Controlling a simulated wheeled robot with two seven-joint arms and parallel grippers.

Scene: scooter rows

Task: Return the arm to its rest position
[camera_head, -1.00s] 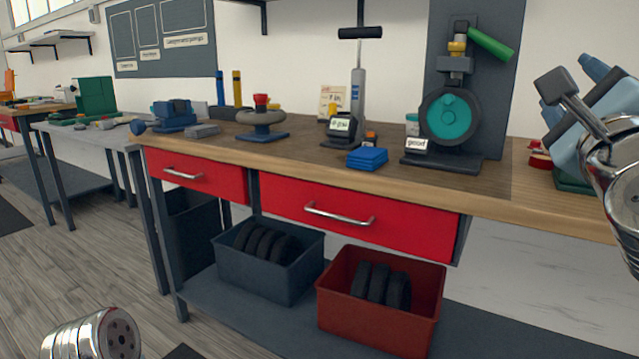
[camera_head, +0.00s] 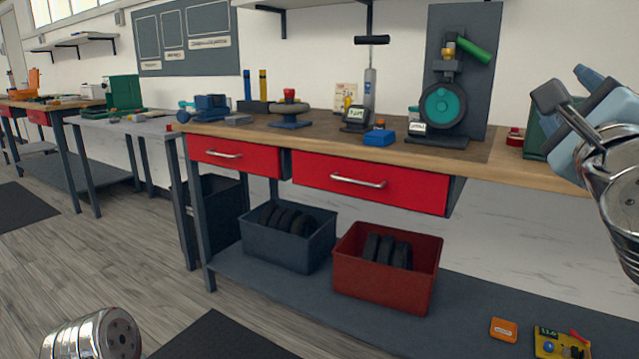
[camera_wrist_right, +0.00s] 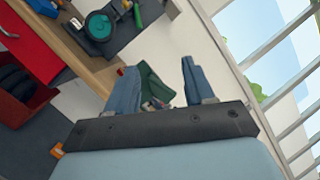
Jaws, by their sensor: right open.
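My right arm comes in at the right edge of the head view, bent up, with its gripper (camera_head: 572,92) raised beside the workbench. In the right wrist view the two blue-grey fingers (camera_wrist_right: 160,84) stand apart with nothing held between them. A dark green object shows beyond the fingers, apart from them as far as I can tell. Of my left arm only a silver link shows at the lower left of the head view; its gripper is out of frame.
The wooden workbench (camera_head: 505,164) has red drawers (camera_head: 368,184) and carries a wheel stand (camera_head: 443,107), a pump (camera_head: 370,85) and a blue block (camera_head: 379,139). Below, a grey bin (camera_head: 285,250) and a red bin (camera_head: 380,285) hold tyres. Open floor (camera_head: 120,265) lies at the left.

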